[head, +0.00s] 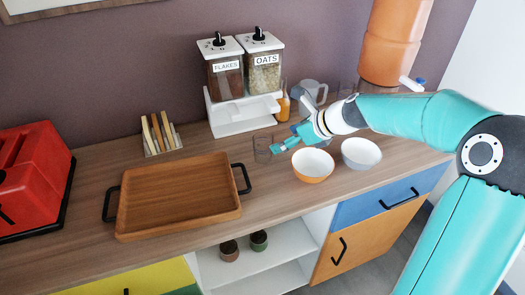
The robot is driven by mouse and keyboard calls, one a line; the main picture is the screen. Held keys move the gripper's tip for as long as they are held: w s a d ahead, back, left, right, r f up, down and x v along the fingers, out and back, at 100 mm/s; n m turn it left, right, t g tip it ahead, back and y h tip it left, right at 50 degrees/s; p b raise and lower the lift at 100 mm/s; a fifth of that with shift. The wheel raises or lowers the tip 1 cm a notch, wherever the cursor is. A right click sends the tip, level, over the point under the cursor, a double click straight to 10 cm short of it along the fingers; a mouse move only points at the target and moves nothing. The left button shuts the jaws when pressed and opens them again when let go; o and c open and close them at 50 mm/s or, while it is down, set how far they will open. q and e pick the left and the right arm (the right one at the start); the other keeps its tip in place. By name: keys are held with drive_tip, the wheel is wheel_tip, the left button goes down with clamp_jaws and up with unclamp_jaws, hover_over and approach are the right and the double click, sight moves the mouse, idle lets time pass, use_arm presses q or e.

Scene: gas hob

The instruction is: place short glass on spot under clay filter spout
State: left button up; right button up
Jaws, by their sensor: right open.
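A short clear glass (262,151) stands on the wooden counter, between the tray and the bowls. My right gripper (278,147) is open, its fingertips just right of this glass; I cannot tell whether they touch it. The orange clay filter (393,42) stands at the back right, with a white spout and blue tap (413,84) low on its front. My right arm covers the counter below the spout. My left gripper is not in view.
An orange bowl (313,166) and a white bowl (361,153) stand close in front of my right gripper and arm. A cereal dispenser (238,115), a bottle (283,104) and a grey jug (310,92) stand behind. A wooden tray (180,195) lies left.

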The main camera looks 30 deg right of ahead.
sight(263, 147)
drive_tip(key=x, duration=1)
drive_tip(key=shift+w+f+b, duration=0.15)
drive_tip(key=shift+b, duration=0.15)
drive_tip(key=c, duration=1.5)
